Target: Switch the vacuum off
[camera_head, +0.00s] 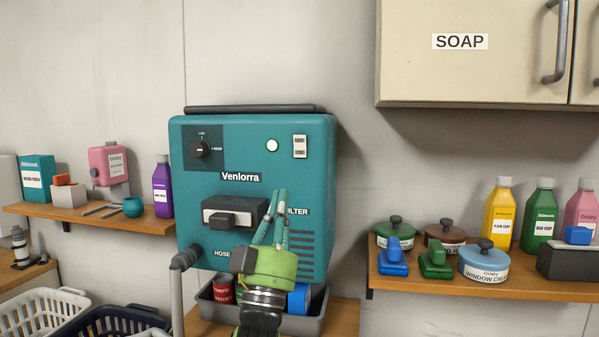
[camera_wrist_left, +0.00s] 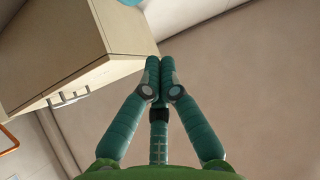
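The vacuum (camera_head: 255,180) is a teal box marked Venlorra on the wall in the head view. A two-part rocker switch (camera_head: 299,146) is at its upper right. A round light (camera_head: 272,145) beside the switch looks pale and lit. A black dial (camera_head: 200,149) is at the upper left, its small labels too small to read. My left gripper (camera_head: 278,196) is in front of the vacuum's lower right, below the switch and apart from it, fingers pointing up. In the left wrist view its fingertips (camera_wrist_left: 159,62) are together with nothing between them. My right gripper is not in view.
A black handle (camera_head: 234,214) sticks out of the vacuum's front, left of my gripper. A grey tray (camera_head: 222,308) with cans is below. Shelves with bottles stand left and right. A cupboard (camera_head: 470,60) marked SOAP hangs at the upper right.

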